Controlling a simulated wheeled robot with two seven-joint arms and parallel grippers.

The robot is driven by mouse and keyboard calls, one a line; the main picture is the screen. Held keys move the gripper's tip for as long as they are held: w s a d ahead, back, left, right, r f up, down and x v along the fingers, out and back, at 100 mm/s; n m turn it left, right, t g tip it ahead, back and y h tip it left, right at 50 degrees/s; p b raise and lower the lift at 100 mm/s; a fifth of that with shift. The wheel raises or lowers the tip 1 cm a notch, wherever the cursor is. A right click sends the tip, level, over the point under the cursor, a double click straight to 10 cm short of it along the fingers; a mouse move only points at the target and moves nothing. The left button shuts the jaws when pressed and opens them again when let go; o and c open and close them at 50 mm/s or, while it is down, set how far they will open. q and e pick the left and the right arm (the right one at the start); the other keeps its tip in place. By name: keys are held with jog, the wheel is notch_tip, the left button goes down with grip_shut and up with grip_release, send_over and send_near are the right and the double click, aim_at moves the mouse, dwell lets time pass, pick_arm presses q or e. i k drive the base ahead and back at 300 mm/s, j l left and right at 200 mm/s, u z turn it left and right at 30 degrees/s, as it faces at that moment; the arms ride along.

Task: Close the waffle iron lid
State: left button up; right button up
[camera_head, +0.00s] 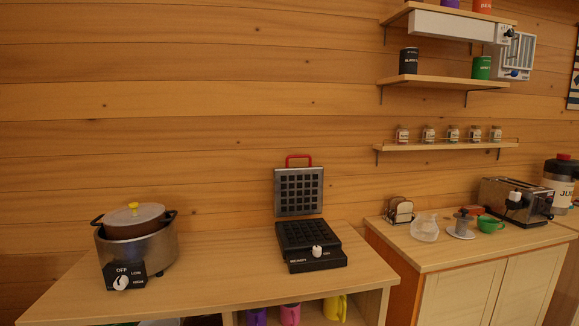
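The waffle iron (309,243) stands on the wooden table, right of its middle, with its black gridded lower plate facing up. Its lid (299,191) is open and stands about upright at the back, with its grid facing me. A red handle (298,158) sits at the lid's top edge. A white knob (317,251) is on the front of the base. Neither of my grippers is in view.
A slow cooker (137,248) with a lidded pot stands on the table's left. The table top (225,275) between them is clear. A counter (455,254) at right holds a toaster (517,200) and cups. Shelves (445,146) hang above it.

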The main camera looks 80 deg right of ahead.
aim_at(298, 191)
jog(key=z, duration=2.8)
jog(key=i, duration=0.1)
